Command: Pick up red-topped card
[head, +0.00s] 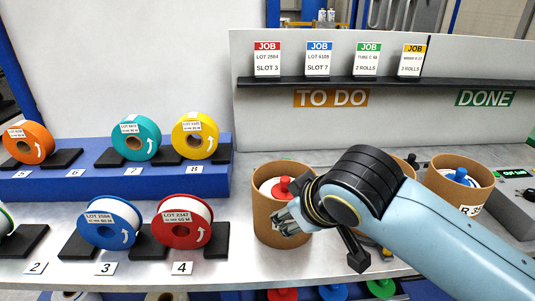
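The red-topped card (267,62) reads JOB, LOT 2504, SLOT 3. It stands upright at the left end of a dark ledge (330,82) on the grey board, above the orange TO DO label. My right gripper (284,219) is well below the card, in front of a round cardboard tub (266,178) with a red knob (283,187). The wrist and the view angle hide how its fingers stand, and nothing is clearly seen in it. My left gripper is not in view.
Blue-, green- and yellow-topped cards (319,60) stand right of the red one. Coloured spools sit on numbered stands at left, including a blue (93,233) and a red one (171,235). Another cardboard tub (445,182) stands at right. The board's front below the ledge is clear.

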